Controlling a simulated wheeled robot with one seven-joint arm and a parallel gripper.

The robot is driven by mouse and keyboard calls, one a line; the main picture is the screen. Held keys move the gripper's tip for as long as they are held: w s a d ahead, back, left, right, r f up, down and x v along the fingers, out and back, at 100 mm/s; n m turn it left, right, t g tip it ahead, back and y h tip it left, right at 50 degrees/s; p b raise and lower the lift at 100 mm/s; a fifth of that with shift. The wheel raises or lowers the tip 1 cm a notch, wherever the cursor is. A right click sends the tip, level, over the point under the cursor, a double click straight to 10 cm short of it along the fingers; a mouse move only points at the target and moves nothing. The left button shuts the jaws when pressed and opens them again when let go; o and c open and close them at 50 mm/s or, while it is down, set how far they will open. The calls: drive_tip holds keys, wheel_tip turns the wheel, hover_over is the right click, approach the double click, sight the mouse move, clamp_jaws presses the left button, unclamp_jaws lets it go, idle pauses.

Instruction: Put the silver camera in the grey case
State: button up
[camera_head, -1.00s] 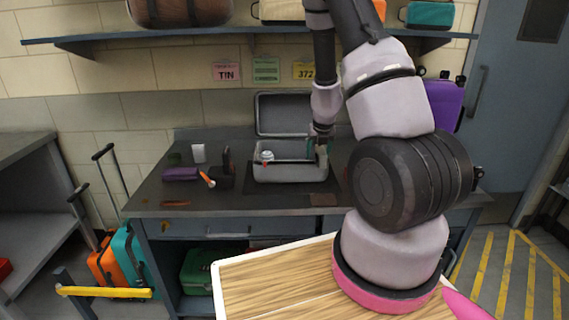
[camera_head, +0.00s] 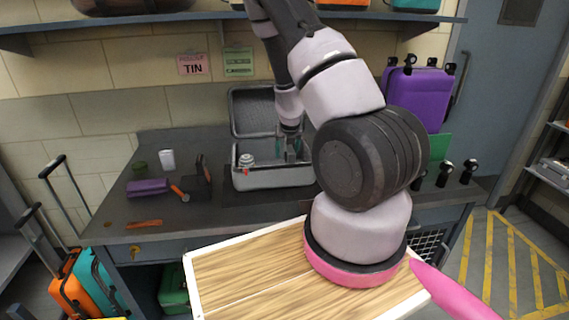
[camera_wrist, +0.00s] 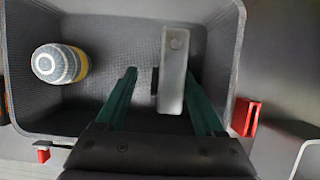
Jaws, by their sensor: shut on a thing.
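The grey case (camera_head: 262,180) stands open on the dark table, its lid (camera_head: 252,108) raised at the back. In the wrist view its rim (camera_wrist: 236,60) frames a dark lined inside. The silver camera (camera_wrist: 173,60) is a narrow silver block with a dark part on its left side. My gripper (camera_head: 291,150) is over the right part of the case. In the wrist view my green-fingered gripper (camera_wrist: 160,76) is shut on the silver camera, above or inside the case; its exact height over the floor is unclear. In the head view the camera is mostly hidden by the fingers.
A striped rounded object (camera_wrist: 60,63) lies in the case's left part. The case's middle looks free.

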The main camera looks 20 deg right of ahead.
drive_tip(key=shift+f, duration=2.35)
drive_tip(key=o, duration=1.5)
drive_tip(key=shift+f, duration=0.1)
